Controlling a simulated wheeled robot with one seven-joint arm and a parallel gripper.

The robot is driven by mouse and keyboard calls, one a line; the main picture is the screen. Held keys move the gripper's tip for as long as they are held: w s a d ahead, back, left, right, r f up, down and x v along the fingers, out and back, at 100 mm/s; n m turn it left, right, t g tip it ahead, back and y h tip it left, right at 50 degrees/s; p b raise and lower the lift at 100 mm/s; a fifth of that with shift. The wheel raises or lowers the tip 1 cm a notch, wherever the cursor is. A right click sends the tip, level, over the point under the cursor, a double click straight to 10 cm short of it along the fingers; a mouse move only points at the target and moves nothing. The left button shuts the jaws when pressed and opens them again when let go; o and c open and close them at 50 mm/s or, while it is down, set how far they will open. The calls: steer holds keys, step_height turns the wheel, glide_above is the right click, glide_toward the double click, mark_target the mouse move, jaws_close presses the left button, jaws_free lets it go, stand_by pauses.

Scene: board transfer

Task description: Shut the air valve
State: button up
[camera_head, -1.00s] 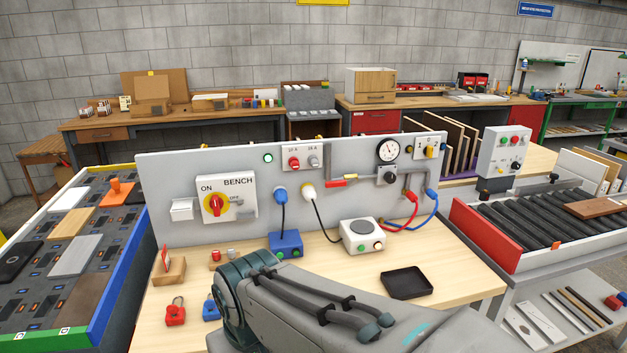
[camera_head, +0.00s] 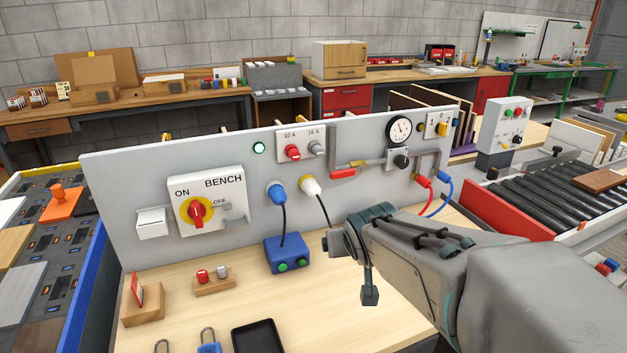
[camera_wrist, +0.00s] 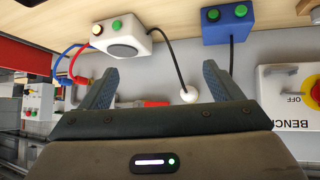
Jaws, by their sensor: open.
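The air valve (camera_head: 343,173) has a red lever handle, lying about level along a grey pipe on the upright panel, left of and below the pressure gauge (camera_head: 399,130). In the wrist view, which is upside down, part of the red handle (camera_wrist: 155,103) shows between the fingers, above the gripper body. My gripper (camera_wrist: 160,68) is open and empty, its two fingers spread apart, facing the panel. In the head view, my arm crosses in front of the panel's lower right, below the valve. The distance from fingers to handle cannot be told.
The panel (camera_head: 110,200) carries a red and yellow BENCH switch (camera_head: 197,211), a black knob (camera_head: 401,161), and blue and white plugs. A blue box (camera_head: 286,253) and a black tray (camera_head: 258,338) rest on the bench. A white box (camera_wrist: 118,40) shows in the wrist view.

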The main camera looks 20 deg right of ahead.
mark_target(344, 174)
steer(key=w+d+r+n+t+y+b, duration=0.2)
steer(key=w+d+n+t+y+b, duration=0.1)
steer(key=w+d+t+b, duration=0.5)
steer(key=shift+t, duration=0.6)
steer(key=w, duration=1.3)
steer(key=shift+d+f, duration=0.1)
steer(key=shift+d, duration=0.05)
steer(key=shift+s, duration=0.1)
steer(key=shift+c, duration=0.3)
steer(key=c, duration=1.3)
steer(key=shift+c, duration=0.2)
